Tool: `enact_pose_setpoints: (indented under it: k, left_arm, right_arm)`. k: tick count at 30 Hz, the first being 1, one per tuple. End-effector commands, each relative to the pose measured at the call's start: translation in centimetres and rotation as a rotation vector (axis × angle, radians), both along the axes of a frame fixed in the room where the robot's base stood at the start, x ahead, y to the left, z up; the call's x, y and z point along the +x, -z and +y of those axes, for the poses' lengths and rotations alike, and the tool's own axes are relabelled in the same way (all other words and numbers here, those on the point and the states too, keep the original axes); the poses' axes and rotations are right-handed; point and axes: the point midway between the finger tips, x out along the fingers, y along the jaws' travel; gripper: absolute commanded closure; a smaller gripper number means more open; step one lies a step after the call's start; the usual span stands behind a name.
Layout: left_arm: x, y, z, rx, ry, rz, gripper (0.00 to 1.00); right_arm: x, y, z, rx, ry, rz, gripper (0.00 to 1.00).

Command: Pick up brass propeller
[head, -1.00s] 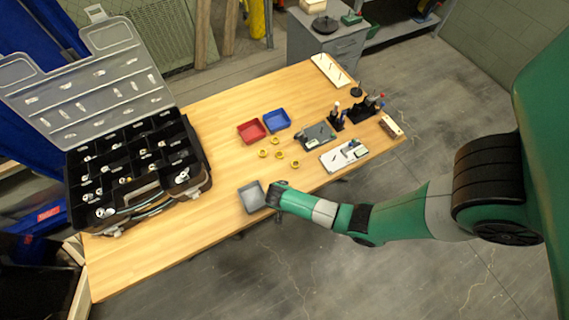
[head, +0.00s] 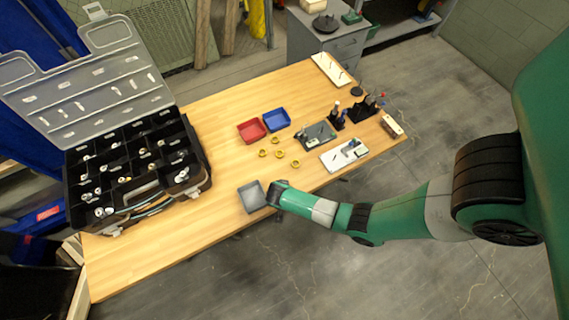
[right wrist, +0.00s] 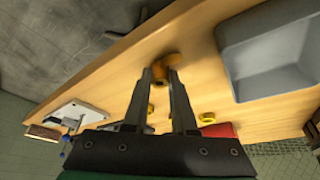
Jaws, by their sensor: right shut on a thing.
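The brass propeller (right wrist: 165,66) shows in the right wrist view as a small orange-brown lobed part between my right fingertips. My right gripper (right wrist: 162,76) is shut on it, just above the wooden table. In the head view my right gripper (head: 273,194) is at the table's front edge, right beside the grey tray; its fingertips and the propeller are hidden there by the wrist. My left gripper is in neither view.
The grey tray (head: 251,197) is empty. Several yellow rings (head: 279,155) lie behind it, then a red tray (head: 251,131) and a blue tray (head: 276,120). An open black organizer case (head: 203,170) stands left. Tools (head: 337,122) and a white plate (head: 330,160) stand right.

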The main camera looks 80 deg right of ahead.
Motion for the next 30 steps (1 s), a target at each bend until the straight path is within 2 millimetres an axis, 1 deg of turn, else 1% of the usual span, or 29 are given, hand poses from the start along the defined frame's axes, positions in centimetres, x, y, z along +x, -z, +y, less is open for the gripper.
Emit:
enact_pose_setpoints:
  k: [5, 8, 11, 14, 18, 21, 24, 27, 30]
  left_arm:
    - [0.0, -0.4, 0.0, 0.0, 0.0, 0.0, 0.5]
    - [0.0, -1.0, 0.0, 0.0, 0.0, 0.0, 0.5]
    - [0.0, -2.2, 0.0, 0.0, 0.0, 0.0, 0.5]
    - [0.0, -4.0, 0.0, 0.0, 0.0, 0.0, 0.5]
    - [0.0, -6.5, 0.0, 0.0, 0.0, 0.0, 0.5]
    - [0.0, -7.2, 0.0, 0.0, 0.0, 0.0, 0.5]
    - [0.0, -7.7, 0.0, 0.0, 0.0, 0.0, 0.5]
    - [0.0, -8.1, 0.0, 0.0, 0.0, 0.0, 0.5]
    - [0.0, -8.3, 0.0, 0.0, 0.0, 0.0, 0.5]
  right_arm:
    - [0.0, -0.6, 0.0, -0.001, 0.0, -0.001, 1.0]
    - [0.1, -1.7, 0.0, -0.001, -0.001, -0.002, 1.0]
    - [0.1, -3.6, 0.0, -0.001, 0.001, -0.003, 1.0]
    - [-1.1, -6.0, 1.3, -0.001, -0.004, 0.0, 1.0]
    - [-3.3, -10.0, 3.8, -0.001, -0.006, -0.002, 1.0]
    - [-5.4, -11.0, 6.1, 0.0, -0.011, 0.003, 1.0]
    - [-7.0, -11.9, 7.9, -0.001, -0.009, 0.001, 1.0]
    - [-8.2, -12.6, 9.3, -0.001, -0.007, 0.001, 1.0]
    - [-8.9, -12.9, 10.1, 0.0, -0.004, -0.001, 1.0]
